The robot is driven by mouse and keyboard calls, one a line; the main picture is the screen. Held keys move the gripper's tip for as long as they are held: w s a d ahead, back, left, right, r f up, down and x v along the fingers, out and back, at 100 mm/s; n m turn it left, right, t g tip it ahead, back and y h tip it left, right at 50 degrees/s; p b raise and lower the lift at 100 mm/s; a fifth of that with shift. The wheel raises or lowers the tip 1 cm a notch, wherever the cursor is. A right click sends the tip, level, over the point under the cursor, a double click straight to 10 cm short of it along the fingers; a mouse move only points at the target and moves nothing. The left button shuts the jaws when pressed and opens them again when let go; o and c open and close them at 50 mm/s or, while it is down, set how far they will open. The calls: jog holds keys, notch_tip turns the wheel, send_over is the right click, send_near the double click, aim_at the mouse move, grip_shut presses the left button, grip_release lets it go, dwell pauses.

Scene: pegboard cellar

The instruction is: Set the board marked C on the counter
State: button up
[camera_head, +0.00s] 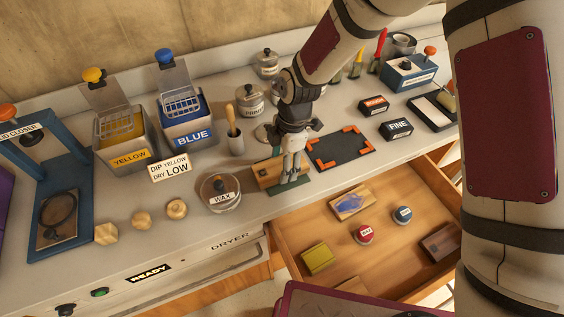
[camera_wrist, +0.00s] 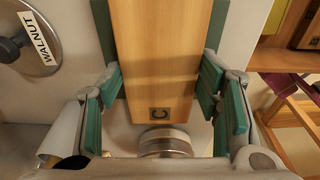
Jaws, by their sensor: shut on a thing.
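The board marked C (camera_wrist: 156,45) is a long light-wood block with a dark square C label near its end in the wrist view. In the head view the board (camera_head: 267,172) shows beside my gripper (camera_head: 293,174), low over the front part of the counter (camera_head: 330,185). My gripper (camera_wrist: 160,88) has its green-padded fingers on both sides of the board and is shut on it. I cannot tell whether the board touches the counter. My fingers hide part of it in the head view.
An open wooden drawer (camera_head: 290,228) juts out below, holding several blocks and two round stamps. The black mat with orange corners (camera_head: 340,148) lies to the right. The walnut lid (camera_wrist: 27,38) is left in the wrist view.

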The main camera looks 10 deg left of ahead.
jog(key=shift+f, duration=0.15)
jog(key=o, duration=1.2)
jog(key=shift+f, duration=0.1)
notch_tip(320, 180, up, 12)
jog(key=w+d+b, duration=0.1)
jog(key=shift+d+b, duration=0.25)
jog(key=shift+b, duration=0.1)
